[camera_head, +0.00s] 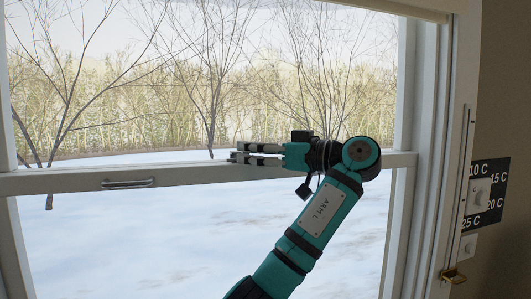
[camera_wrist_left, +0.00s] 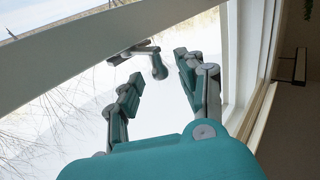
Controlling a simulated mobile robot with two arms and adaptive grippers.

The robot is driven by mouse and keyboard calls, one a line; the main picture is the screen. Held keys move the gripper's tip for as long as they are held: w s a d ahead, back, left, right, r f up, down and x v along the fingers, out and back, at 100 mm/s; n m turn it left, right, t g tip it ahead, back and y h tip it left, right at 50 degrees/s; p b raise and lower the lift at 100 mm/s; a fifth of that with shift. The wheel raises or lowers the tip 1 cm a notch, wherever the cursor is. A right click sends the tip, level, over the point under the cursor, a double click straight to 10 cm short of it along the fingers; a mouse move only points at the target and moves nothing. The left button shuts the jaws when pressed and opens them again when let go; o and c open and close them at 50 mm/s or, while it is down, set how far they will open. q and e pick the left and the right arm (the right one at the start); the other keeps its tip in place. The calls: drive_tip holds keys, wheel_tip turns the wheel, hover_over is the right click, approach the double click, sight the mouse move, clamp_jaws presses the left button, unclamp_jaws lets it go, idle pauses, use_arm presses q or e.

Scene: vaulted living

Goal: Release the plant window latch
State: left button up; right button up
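The window's pale horizontal rail (camera_head: 75,181) crosses the head view. My left gripper (camera_head: 240,154) lies along this rail near its middle, with its fingers pointing left. In the left wrist view the gripper (camera_wrist_left: 155,90) is open, its two fingers apart with nothing between them. A small grey metal latch (camera_wrist_left: 157,66) with a rounded lever is on the rail just beyond the fingertips, apart from them as far as I can tell. In the head view I cannot make the latch out clearly; the gripper may hide it. My right gripper is not in view.
A metal pull handle (camera_head: 128,183) is on the rail at left. A brass fitting (camera_head: 452,275) sits low on the right frame. A dark bracket (camera_wrist_left: 300,67) shows in the wrist view.

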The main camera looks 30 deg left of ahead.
use_arm(q)
drive_tip(key=w+d, duration=0.1)
drive_tip(key=d, duration=1.1)
drive_tip(key=shift+w, duration=0.3)
